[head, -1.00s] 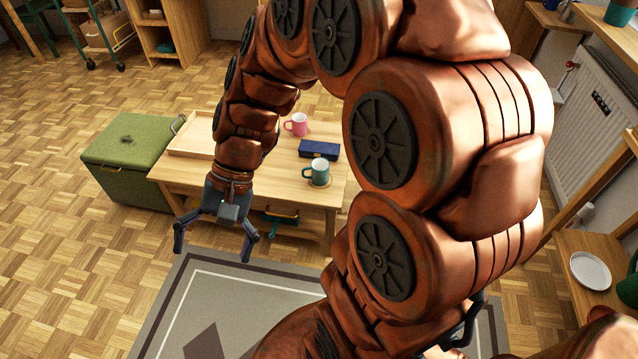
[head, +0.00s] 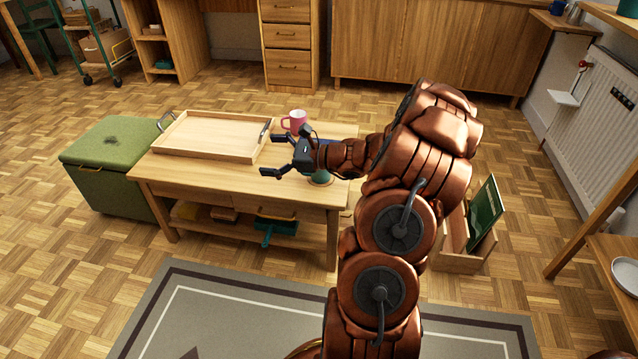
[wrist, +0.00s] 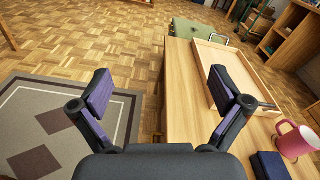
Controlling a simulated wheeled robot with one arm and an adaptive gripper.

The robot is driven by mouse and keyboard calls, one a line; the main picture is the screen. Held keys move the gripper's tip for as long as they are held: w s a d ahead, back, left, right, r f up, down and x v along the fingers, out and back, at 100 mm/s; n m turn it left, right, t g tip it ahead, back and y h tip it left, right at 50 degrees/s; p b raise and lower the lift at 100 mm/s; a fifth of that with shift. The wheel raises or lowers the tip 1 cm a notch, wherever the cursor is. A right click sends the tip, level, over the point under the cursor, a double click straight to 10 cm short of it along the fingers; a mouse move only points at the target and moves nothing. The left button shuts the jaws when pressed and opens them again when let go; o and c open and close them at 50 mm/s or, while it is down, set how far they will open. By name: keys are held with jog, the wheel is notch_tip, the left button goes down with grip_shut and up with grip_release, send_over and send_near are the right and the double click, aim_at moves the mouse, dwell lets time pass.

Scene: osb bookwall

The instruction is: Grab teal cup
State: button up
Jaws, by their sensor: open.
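The teal cup (head: 320,174) is on the low wooden table (head: 190,176), near its right end. My arm hides most of it in the head view, and it is not in the wrist view. My gripper (head: 268,155) is open and empty above the table, left of the cup, with its fingers pointing left, away from it. The wrist view shows the spread fingers (wrist: 160,92) with nothing between them, over the table's edge.
A pink mug (head: 294,121) and a dark blue case (wrist: 269,166) are on the table near my gripper. A wooden tray (head: 212,154) covers its left part. A green storage box (head: 108,160) stands left. Open floor and a rug (head: 200,290) lie in front.

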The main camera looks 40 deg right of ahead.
jog(key=s+d+f+m+t+h+b, duration=0.1)
jog(key=d+f+m+h+b, duration=0.1)
jog(key=d+f, duration=0.3)
jog(key=s+d+f+m+t+h+b, duration=0.1)
jog(key=s+d+f+m+h+b, duration=0.1)
jog(key=d, duration=0.7)
jog(key=s+d+f+m+t+h+b, duration=0.1)
jog(key=s+d+f+m+t+h, duration=0.1)
jog(key=d+f+m+h, duration=0.2)
jog(key=shift+s+d+f+m+h+b, duration=0.1)
jog(key=shift+d+f+m+b, duration=0.1)
jog(key=shift+d+f, duration=0.45)
jog(key=shift+d+f+m+h+b, duration=0.15)
jog(key=shift+d+f, duration=0.25)
jog(key=shift+f, duration=0.5)
jog(key=shift+s+d+f+m+h+b, duration=0.1)
jog(key=shift+d+f+m, duration=0.15)
jog(key=shift+d+f, duration=0.4)
jog(key=shift+w+d+f, duration=0.1)
jog(key=shift+d+f, duration=0.05)
jog(key=shift+f, duration=0.1)
jog(key=shift+w+a+r+b, duration=0.1)
jog(key=shift+w+a+b, duration=0.1)
jog(key=shift+w+b, duration=1)
jog(key=shift+w+a+b, duration=0.15)
jog(key=shift+w+b, duration=0.25)
jog(key=shift+w, duration=1.5)
jog(key=shift+w+r, duration=0.2)
jog(key=shift+w, duration=0.45)
jog(key=c, duration=1.4)
